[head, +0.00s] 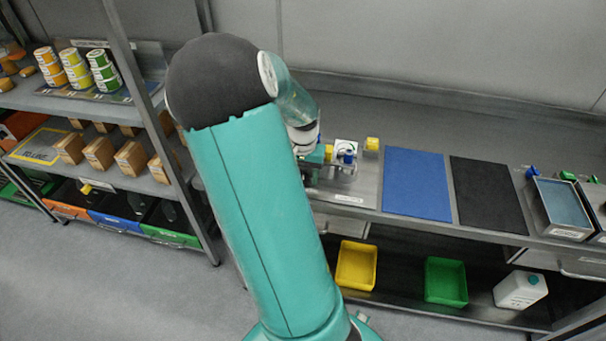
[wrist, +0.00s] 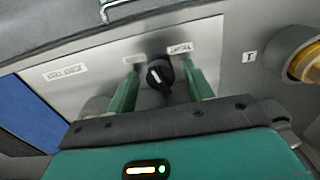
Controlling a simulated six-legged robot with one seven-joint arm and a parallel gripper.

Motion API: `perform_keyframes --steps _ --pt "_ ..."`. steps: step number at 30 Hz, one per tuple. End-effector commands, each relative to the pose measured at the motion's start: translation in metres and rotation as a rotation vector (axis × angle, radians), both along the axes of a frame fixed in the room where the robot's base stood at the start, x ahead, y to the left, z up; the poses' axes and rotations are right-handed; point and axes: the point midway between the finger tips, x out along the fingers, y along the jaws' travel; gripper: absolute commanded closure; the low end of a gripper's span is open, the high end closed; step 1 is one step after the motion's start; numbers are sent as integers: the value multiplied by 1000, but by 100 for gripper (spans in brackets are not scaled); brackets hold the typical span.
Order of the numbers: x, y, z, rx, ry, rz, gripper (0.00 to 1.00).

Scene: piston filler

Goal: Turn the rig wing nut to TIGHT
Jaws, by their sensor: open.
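The rig's wing nut (wrist: 160,74) shows in the wrist view as a small black knob with a white mark, on a grey metal panel. My gripper (wrist: 161,80) is open, with one green finger on each side of the nut. I cannot tell whether either finger touches it. A small white label (wrist: 180,47), hard to read, sits just beyond the nut at upper right. Another white label (wrist: 67,72) is farther left on the panel.
A yellow round part (wrist: 304,62) sits right of the fingers. The bench holds a blue mat (head: 417,184), a black mat (head: 488,193) and a metal tray (head: 563,207) at right. Yellow (head: 356,265) and green bins (head: 445,281) stand below. A shelf rack (head: 110,178) stands left.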

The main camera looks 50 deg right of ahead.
Motion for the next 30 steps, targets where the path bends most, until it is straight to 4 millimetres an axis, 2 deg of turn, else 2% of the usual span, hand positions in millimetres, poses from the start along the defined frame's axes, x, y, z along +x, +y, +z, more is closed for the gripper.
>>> perform_keyframes --steps 6,13,22,30 --pt "0 0 0 0 0 0 48" --pt "0 0 0 0 0 0 93" --pt "0 0 0 0 -1 -30 93" --pt "0 0 0 0 -1 -167 93"
